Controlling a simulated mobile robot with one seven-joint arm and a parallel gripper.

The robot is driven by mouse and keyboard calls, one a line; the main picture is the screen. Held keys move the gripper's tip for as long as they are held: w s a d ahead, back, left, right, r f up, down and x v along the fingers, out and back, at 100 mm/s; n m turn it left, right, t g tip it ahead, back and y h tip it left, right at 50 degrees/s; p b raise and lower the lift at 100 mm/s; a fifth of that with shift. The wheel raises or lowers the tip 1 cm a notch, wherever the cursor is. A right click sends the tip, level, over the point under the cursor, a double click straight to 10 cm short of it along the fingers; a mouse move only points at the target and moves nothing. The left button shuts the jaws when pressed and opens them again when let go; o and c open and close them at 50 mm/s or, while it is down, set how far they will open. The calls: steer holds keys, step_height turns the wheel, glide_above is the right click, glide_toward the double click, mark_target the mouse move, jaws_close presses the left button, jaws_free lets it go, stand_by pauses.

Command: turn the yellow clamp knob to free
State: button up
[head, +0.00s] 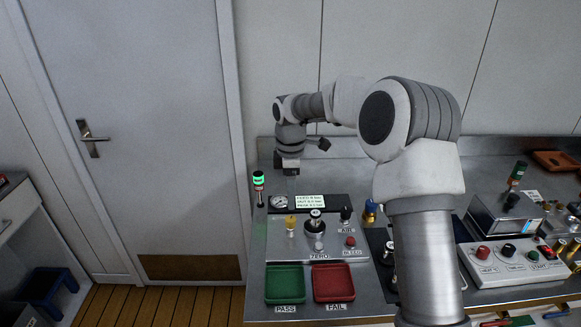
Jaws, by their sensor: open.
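The yellow clamp knob (291,222) stands upright at the left of the grey fill panel (276,247). Its exact turn angle is too small to read. My gripper (291,172) points down at the back of the panel, above and behind the knob and apart from it. It is open and holds nothing that I can see; its fingers are small in this view.
A round gauge (279,202) and a lit display (310,202) sit behind the knob. A black-topped metal fitting (316,222) is close on its right, with a red knob (350,242) beyond. Green (285,284) and red (333,283) trays lie in front. A green-lit lamp (258,183) stands left.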

step_height(320, 180, up, 9)
steer(key=shift+f, duration=0.15)
